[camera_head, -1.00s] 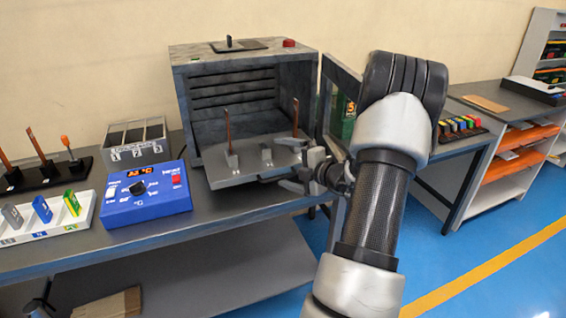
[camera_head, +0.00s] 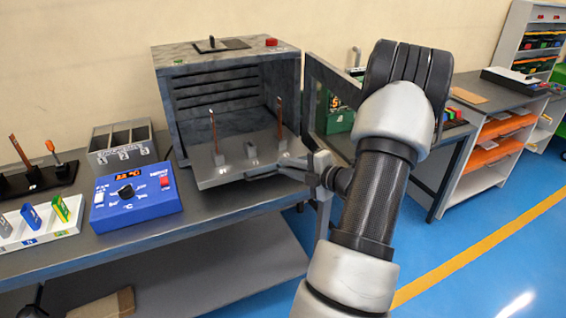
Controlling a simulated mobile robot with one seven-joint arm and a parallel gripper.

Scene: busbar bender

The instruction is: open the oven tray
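The grey oven (camera_head: 228,84) stands on the bench with its front open and its door (camera_head: 335,92) swung out to the right. The oven tray (camera_head: 228,177) is slid partly out of the oven's front. Two upright copper-coloured bars (camera_head: 213,132) stand in holders on the tray, with a small empty-looking holder (camera_head: 251,150) between them. My gripper (camera_head: 297,168) is at the tray's front right corner, its fingers close to or touching the edge. Whether the fingers are closed on the tray is too small to tell.
A blue control box (camera_head: 138,196), a grey three-slot bin (camera_head: 122,145) and a white rack with coloured pieces (camera_head: 38,226) stand left of the oven. The open door is close beside my arm. Blue floor (camera_head: 455,232) is free on the right.

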